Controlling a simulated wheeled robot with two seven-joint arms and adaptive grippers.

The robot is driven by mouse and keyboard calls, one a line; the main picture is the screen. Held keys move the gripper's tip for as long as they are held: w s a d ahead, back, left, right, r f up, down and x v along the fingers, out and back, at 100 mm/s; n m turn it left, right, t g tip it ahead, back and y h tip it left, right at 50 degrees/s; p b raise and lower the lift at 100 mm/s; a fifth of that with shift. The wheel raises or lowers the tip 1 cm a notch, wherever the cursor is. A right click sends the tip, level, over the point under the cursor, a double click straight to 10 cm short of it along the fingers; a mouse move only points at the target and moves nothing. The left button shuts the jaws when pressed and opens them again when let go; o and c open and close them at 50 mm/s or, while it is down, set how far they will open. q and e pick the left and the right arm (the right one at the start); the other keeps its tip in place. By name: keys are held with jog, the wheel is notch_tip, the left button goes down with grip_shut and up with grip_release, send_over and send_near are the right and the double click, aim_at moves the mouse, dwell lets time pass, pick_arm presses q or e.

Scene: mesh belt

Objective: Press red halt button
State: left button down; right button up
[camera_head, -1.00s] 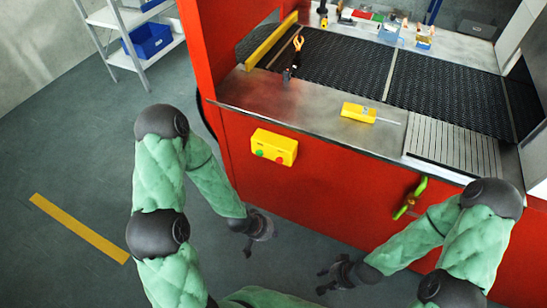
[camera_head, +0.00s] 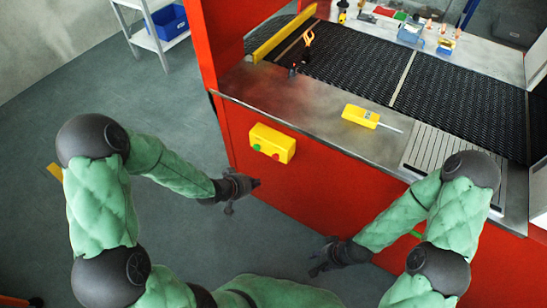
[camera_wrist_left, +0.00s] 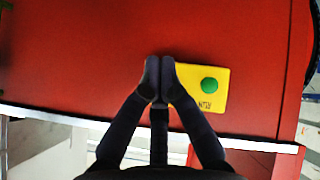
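A yellow control box (camera_head: 272,143) is on the red front panel of the machine. In the head view it carries a green button (camera_head: 257,147) on the left and a red button (camera_head: 276,157) on the right. My left gripper (camera_head: 256,184) is below the box, apart from it in that view. In the left wrist view its fingers (camera_wrist_left: 160,70) are together and empty, overlapping the left end of the box (camera_wrist_left: 222,99). The green button (camera_wrist_left: 209,85) shows there; the red one is hidden behind the fingers. My right gripper (camera_head: 313,263) is empty, its fingers apart, low in front of the panel.
A steel ledge (camera_head: 300,104) above the panel holds a yellow tool (camera_head: 361,116). A dark mesh belt (camera_head: 350,65) runs behind it. A shelf with a blue bin (camera_head: 166,22) stands at the back left.

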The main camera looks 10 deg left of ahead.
aim_at(276, 156)
pick_arm(q)
jog(key=w+d, duration=0.3)
jog(key=w, duration=0.5)
jog(key=shift+w+b, duration=0.15)
jog(key=shift+b, duration=0.25)
dwell(1.5)
jog(key=shift+w+d, duration=0.15)
jog(key=shift+w, duration=0.2)
jog(key=shift+w+d, duration=0.15)
jog(key=shift+w, duration=0.35)
dwell(0.9)
jog(key=shift+s, duration=0.1)
jog(key=shift+s+a+p, duration=0.3)
jog(key=shift+s+p, duration=0.05)
jog(key=shift+s, duration=0.45)
